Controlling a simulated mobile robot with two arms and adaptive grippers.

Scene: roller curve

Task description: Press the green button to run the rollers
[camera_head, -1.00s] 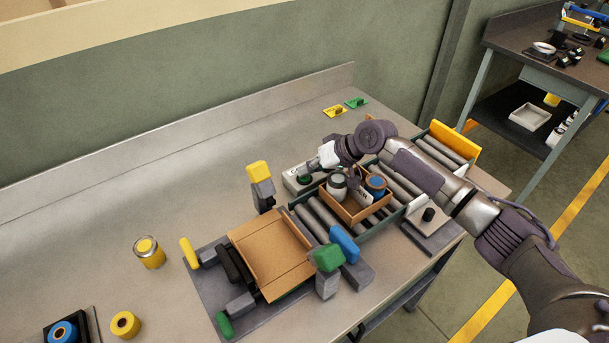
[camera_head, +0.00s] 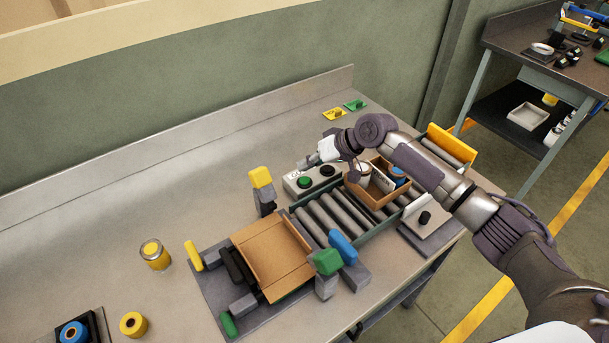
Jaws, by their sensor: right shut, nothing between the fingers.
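The green button (camera_head: 304,182) is on a light grey control box (camera_head: 296,190) behind the roller track, with a dark button (camera_head: 327,171) to its right. My right gripper (camera_head: 312,160) is shut and empty, just above and behind the box, apart from the green button. The rollers (camera_head: 327,213) run from the left part of the track up to a yellow end stop (camera_head: 455,145). A brown box (camera_head: 375,197) with a white-lidded jar and a blue item sits on the rollers, partly hidden by my right arm. My left gripper is not in view.
A brown tray (camera_head: 264,262) lies at the track's near end, among yellow, green and blue-topped blocks. The table's back left is clear.

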